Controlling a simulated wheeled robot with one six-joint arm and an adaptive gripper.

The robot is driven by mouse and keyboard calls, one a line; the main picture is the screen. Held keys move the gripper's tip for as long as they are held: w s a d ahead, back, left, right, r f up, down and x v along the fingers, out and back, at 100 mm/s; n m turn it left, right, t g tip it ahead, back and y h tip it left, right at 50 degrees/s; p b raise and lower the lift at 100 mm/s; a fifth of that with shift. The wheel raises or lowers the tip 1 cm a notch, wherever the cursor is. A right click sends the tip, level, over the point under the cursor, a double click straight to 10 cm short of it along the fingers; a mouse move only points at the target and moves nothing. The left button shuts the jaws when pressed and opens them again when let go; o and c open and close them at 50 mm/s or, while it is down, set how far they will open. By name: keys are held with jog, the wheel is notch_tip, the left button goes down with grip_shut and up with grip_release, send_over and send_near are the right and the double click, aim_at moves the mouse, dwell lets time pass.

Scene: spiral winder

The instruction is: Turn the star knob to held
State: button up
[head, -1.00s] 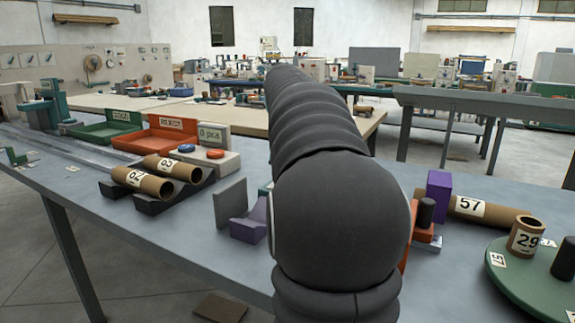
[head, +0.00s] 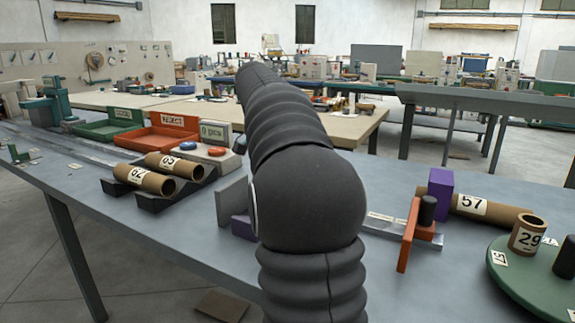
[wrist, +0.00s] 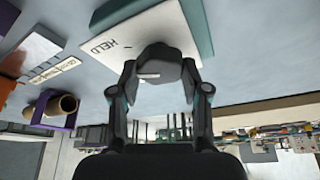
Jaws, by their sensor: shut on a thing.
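The dark star knob (wrist: 168,72) shows in the wrist view in front of a white plate (wrist: 125,38) that carries the word HELD. A small pale mark is on the knob's lower left. My gripper (wrist: 165,88) is shut on the knob, with one finger at each side of it. Part of the knob's outline is hidden by the fingers. A teal body (wrist: 195,25) lies behind the plate. In the head view my arm hides the knob, the plate and my gripper.
In the head view, an orange upright (head: 409,235) on a metal slide, a purple block (head: 440,190) and tube 57 (head: 490,210) stand right of my arm. Tube 29 (head: 526,236) stands on a green disc (head: 530,285). Tubes 62 (head: 143,180) and 63 (head: 176,164) rest on a rack at left.

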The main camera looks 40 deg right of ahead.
jog(key=shift+m, duration=0.6)
jog(key=o, duration=1.1)
jog(key=shift+o, duration=0.2)
jog(key=v, duration=1.2)
jog(key=shift+w, duration=0.3)
jog(key=shift+d, duration=0.1)
